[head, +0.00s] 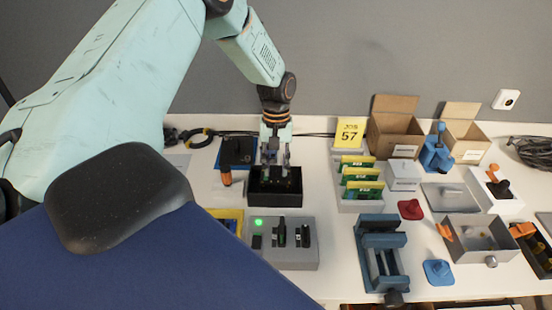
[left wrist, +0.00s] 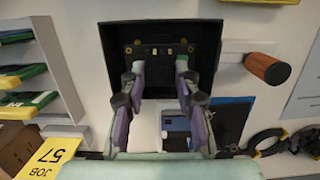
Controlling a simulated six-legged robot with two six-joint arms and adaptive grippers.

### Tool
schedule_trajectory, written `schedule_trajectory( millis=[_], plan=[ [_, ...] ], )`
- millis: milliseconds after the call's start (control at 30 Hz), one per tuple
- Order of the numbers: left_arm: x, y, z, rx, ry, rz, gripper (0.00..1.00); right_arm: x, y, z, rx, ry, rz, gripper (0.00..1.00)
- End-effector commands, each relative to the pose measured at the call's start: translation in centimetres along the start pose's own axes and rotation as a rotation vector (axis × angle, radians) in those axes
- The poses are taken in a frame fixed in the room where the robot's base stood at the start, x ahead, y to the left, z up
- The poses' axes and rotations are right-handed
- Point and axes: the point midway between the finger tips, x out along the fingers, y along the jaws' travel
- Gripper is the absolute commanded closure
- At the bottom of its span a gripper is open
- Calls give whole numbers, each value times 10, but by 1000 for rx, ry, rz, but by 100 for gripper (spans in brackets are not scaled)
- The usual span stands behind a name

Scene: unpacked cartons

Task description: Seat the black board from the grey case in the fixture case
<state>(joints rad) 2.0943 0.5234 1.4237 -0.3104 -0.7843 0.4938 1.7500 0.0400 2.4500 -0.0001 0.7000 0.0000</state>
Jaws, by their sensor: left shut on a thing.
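My left gripper (head: 276,171) points down over an open black case (head: 275,199), which also shows in the left wrist view (left wrist: 208,45). Its fingers (left wrist: 157,72) are shut on a dark board (left wrist: 160,50) with small gold spots. The board is at the case's opening; I cannot tell whether it touches the floor of the case. In the head view the fingers and case wall mostly hide the board. An open grey case (head: 478,252) stands at the right, with small light parts inside. My right gripper is not in view.
A grey unit (head: 288,257) with a lit green lamp stands in front of the black case. An orange-handled tool (head: 226,176) lies left of it. A rack of green boards (head: 360,195) and a blue vice (head: 382,225) stand to the right.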

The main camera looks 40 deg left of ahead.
Motion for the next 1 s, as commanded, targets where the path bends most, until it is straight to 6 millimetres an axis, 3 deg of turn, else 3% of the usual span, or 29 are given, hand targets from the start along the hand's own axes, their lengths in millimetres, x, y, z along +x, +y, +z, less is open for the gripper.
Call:
schedule_trajectory(
  millis=[1000],
  plan=[
    [26, 0, -4, 0, 0, 0, 100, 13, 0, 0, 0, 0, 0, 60]
  ],
)
